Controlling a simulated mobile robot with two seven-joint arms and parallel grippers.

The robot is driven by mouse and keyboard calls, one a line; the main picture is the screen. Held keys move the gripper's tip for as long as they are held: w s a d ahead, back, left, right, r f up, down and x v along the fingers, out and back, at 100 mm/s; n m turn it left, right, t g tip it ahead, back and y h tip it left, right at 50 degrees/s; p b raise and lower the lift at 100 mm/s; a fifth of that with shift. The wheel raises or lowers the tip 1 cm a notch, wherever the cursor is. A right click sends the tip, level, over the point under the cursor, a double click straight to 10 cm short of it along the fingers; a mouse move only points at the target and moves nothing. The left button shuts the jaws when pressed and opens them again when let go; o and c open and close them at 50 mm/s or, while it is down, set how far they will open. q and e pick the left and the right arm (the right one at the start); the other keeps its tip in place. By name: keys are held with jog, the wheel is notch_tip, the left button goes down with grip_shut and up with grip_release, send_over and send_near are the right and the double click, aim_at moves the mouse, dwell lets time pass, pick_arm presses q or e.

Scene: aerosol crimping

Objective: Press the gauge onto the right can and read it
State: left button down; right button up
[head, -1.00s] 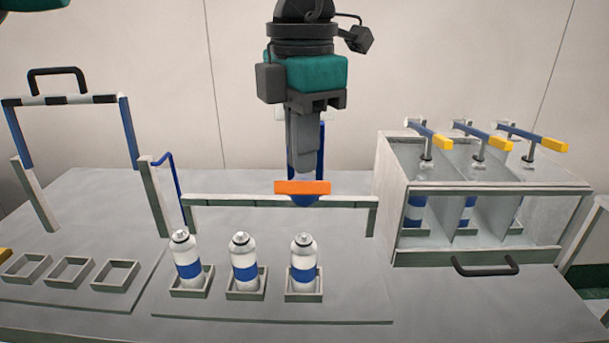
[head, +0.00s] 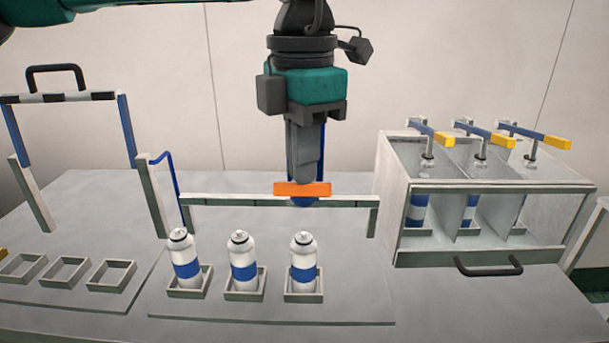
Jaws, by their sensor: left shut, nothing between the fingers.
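Three white cans with blue bands stand upright in square holders at the front: a left can (head: 184,258), a middle can (head: 243,260) and the right can (head: 303,262). Behind the right can, at the grey rail, is an orange bar (head: 303,189) with a blue part below it. I cannot tell whether this is the gauge, and I see no readable dial. My left gripper (head: 304,180) points down, shut and empty. Its fingertips meet the top edge of the orange bar in the picture; contact is unclear. My right gripper is out of view.
A clear-walled box (head: 480,240) with several blue-and-yellow levers above and cans inside stands at right. Empty square holders (head: 64,271) are at front left. A frame with a black handle (head: 57,71) stands behind them. A grey rail (head: 230,201) runs behind the cans.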

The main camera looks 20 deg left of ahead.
aim_at(302, 188)
pick_arm(q)
jog(key=shift+s+f+b, duration=0.15)
jog(key=shift+f+b, duration=0.45)
jog(key=shift+f, duration=0.25)
jog(key=shift+s+d+f+b, duration=0.1)
jog(key=shift+f+b, duration=0.45)
jog(key=shift+f, duration=0.05)
jog(key=shift+s+f+b, duration=0.1)
jog(key=shift+f+b, duration=0.25)
jog(key=shift+s+f+b, duration=0.25)
jog(key=shift+f+b, duration=0.65)
jog(key=shift+f, duration=0.15)
jog(key=f+b, duration=0.2)
jog(key=shift+s+d+f+b, duration=0.15)
jog(key=shift+s+f+b, duration=0.15)
jog(key=shift+f, duration=0.1)
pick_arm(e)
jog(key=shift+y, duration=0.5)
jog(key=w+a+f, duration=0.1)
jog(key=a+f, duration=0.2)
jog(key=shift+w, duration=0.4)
pick_arm(q)
jog(key=shift+r, duration=0.1)
